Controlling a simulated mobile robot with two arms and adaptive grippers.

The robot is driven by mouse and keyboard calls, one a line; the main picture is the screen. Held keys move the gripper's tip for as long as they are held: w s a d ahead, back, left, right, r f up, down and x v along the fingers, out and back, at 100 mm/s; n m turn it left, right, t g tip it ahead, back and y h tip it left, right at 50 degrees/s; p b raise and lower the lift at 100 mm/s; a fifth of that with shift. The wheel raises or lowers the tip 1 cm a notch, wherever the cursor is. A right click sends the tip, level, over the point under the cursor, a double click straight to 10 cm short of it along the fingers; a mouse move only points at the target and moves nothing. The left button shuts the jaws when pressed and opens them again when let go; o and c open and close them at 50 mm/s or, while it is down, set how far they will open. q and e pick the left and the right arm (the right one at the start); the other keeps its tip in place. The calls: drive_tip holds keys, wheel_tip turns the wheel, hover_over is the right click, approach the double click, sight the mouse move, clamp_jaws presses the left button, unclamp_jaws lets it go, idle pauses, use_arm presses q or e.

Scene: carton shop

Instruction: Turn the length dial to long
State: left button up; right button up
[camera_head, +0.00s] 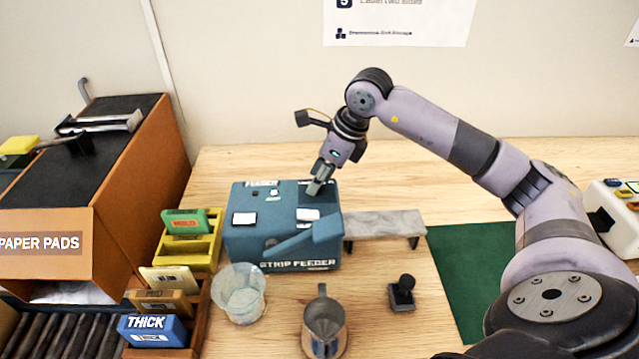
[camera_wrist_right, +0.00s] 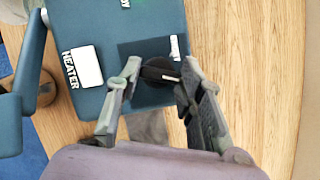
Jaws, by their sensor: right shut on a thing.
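The teal strip feeder (camera_head: 270,240) stands on the wooden table. The length dial is a round black knob (camera_wrist_right: 158,70) with a white pointer line, on the feeder's top near its far right corner. My right gripper (camera_head: 318,188) is over that corner, and in the wrist view its two fingers (camera_wrist_right: 162,72) are closed on either side of the knob. The pointer line lies toward the right finger in that view. The dial's scale marks cannot be read, and the gripper hides the knob in the head view. My left gripper is not in view.
A white heater panel (camera_wrist_right: 86,66) is beside the dial. A grey outfeed shelf (camera_head: 385,224) extends right of the feeder. A clear cup (camera_head: 240,292), metal jug (camera_head: 324,322) and black-knobbed tool (camera_head: 402,292) stand in front. Racks (camera_head: 207,252) stand left; a green mat (camera_head: 470,260) lies right.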

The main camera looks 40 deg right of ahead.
drive_tip(key=shift+a+m+t+h+b, duration=0.15)
drive_tip(key=shift+m+h+b, duration=0.35)
drive_tip(key=shift+m, duration=0.6)
drive_tip(key=shift+d+m+t+h+b, duration=0.15)
drive_tip(key=shift+m+h+b, duration=0.3)
drive_tip(key=shift+m, duration=0.65)
drive_tip(key=o, duration=1.2)
drive_tip(key=shift+a, duration=0.1)
drive_tip(key=shift+c, duration=0.2)
drive_tip(key=v, duration=1.2)
